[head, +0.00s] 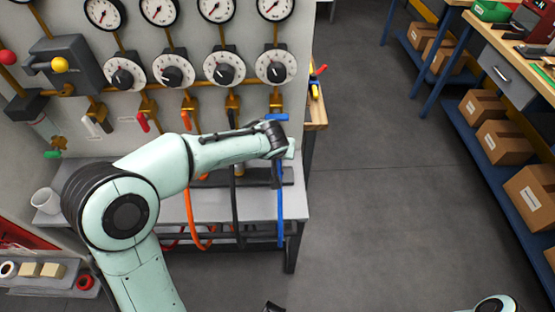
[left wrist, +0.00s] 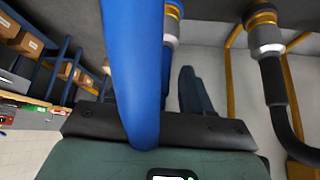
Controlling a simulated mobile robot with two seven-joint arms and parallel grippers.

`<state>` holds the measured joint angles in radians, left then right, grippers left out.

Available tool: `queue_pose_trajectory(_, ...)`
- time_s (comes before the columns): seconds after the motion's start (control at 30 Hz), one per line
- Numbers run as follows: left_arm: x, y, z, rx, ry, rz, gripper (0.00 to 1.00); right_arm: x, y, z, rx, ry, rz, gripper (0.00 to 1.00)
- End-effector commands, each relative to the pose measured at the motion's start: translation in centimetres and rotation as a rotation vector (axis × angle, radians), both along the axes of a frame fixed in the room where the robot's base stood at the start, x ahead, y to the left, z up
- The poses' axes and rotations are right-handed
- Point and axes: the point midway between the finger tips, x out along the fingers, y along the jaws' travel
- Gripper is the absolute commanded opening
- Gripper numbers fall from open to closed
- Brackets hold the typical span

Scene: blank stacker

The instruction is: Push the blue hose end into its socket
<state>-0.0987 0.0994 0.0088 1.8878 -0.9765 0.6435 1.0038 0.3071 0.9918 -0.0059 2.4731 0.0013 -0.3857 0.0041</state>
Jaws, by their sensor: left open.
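The blue hose (head: 280,215) hangs at the right end of the panel, below a blue lever (head: 276,117). In the left wrist view the blue hose (left wrist: 135,75) crosses close in front of the camera. Behind it is a silver and brass fitting (left wrist: 171,28), with blue directly below its collar. I cannot tell how deeply the hose end sits there. My left gripper (head: 286,150) is at the hose's top; its jaws are open, and one dark finger (left wrist: 195,95) shows beside the hose. A dark tip at the head view's bottom edge may be my right gripper (head: 272,307).
A black hose (left wrist: 285,110) is in the neighbouring fitting (left wrist: 264,38). An orange hose (head: 190,210) hangs further left. Gauges and dials line the panel (head: 215,115) above. A grey shelf (head: 215,207) lies below. The floor (head: 390,220) to the right is clear.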

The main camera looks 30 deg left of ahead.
Motion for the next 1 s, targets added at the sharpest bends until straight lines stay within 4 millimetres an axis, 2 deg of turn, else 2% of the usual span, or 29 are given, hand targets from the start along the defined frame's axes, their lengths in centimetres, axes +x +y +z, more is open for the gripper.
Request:
queue_pose_trajectory(0.27, 0.0, 0.0, 0.0, 0.000, -0.001, 0.001, 0.50, 0.0, 0.0, 0.0, 0.000, 0.000, 0.000, 0.64)
queue_pose_trajectory(0.37, 0.0, 0.0, 0.0, 0.000, -0.001, 0.000, 0.20, 0.0, 0.0, 0.0, 0.000, 0.000, 0.000, 0.64)
queue_pose_trajectory(0.4, 0.0, 0.0, 0.0, 0.000, -0.001, 0.000, 0.07, 0.0, 0.0, 0.0, 0.000, 0.000, 0.000, 0.64)
queue_pose_trajectory(0.43, 0.0, 0.0, 0.0, 0.000, -0.001, 0.000, 0.00, 0.0, 0.0, 0.0, 0.000, 0.000, 0.000, 0.64)
queue_pose_trajectory(0.8, 0.0, 0.0, 0.3, 0.000, -0.002, -0.001, 0.00, 0.0, 0.0, 0.0, 0.000, 0.000, 0.000, 0.64)
queue_pose_trajectory(1.0, 0.0, 0.0, 1.8, -0.001, -0.006, 0.001, 0.00, 0.0, 0.0, 0.2, 0.000, 0.000, 0.000, 0.64)
